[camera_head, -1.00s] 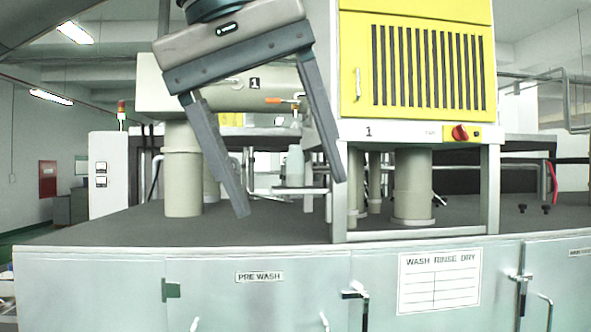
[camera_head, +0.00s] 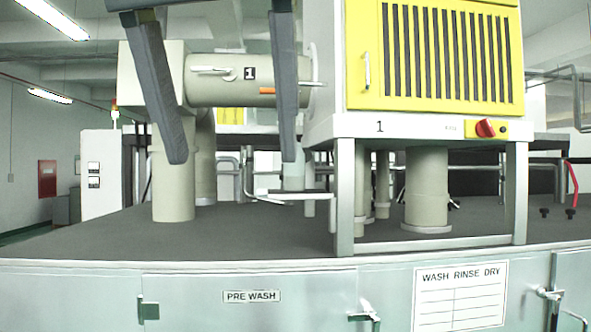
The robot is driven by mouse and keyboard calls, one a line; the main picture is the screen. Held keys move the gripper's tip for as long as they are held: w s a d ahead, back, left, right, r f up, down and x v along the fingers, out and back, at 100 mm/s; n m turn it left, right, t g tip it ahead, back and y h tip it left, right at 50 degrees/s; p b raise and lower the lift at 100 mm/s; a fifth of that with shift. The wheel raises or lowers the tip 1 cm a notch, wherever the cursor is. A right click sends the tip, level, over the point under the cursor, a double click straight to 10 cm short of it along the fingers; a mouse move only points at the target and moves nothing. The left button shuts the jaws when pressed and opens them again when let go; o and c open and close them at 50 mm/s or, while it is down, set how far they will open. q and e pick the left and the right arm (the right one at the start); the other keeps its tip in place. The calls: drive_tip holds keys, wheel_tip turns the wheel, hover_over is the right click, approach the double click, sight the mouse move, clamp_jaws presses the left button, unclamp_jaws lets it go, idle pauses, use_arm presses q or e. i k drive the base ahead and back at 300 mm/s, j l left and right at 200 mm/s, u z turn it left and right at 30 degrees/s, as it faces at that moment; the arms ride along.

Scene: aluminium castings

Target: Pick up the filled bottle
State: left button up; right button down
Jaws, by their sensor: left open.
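A pale bottle (camera_head: 293,178) stands on a small metal bracket or shelf (camera_head: 300,195) under the large beige pipe. Its upper part is hidden behind a finger of my left gripper, so its fill cannot be seen. My left gripper (camera_head: 232,159) is open and empty, its two long grey fingers pointing down from the top of the view. The right-hand finger overlaps the bottle in the picture. I cannot tell how far in front of it the finger is. My right gripper is not in view.
A machine cabinet with a yellow louvred panel (camera_head: 366,95) and red knob (camera_head: 485,128) stands close on the right. Thick beige columns (camera_head: 173,190) rise from the dark grey worktop (camera_head: 110,230). A beige pipe (camera_head: 225,90) crosses behind the fingers. The front worktop is clear.

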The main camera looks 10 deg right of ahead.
sight(294, 175)
drive_tip(key=i+l, duration=0.15)
drive_tip(key=i, duration=0.35)
drive_tip(key=i+l, duration=0.15)
drive_tip(key=i, duration=0.35)
drive_tip(key=i+l, duration=0.15)
drive_tip(key=i, duration=0.35)
